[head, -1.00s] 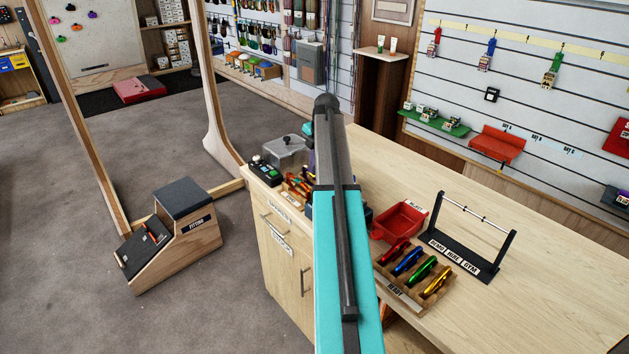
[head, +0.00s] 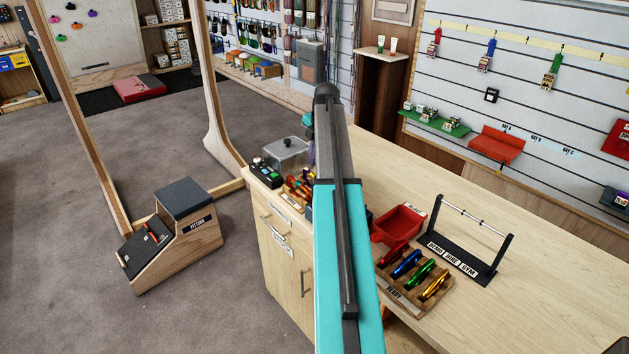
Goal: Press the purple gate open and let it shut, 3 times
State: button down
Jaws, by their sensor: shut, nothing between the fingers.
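My arm rises through the middle of the head view and hides part of the counter behind it. My gripper does not show; it is hidden behind the arm or out of the picture. A thin purple sliver (head: 311,152) shows at the left edge of my arm, over the back of the counter. Too little of it shows to tell whether it is the purple gate, or whether anything touches it. Several carabiners in red, blue, green and gold lie in a wooden tray (head: 393,290) marked READY, right of my arm.
A red bin (head: 398,223) and a black rack with a bar (head: 470,238) stand on the wooden counter (head: 560,275). A clear-lidded box (head: 286,153) and orange-red gear (head: 299,187) are left of my arm. The counter's right side has free room.

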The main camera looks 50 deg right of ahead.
jog(key=shift+w+p+v, duration=0.25)
jog(key=shift+p+v, duration=0.15)
jog(key=shift+v, duration=0.7)
jog(key=shift+r, duration=0.1)
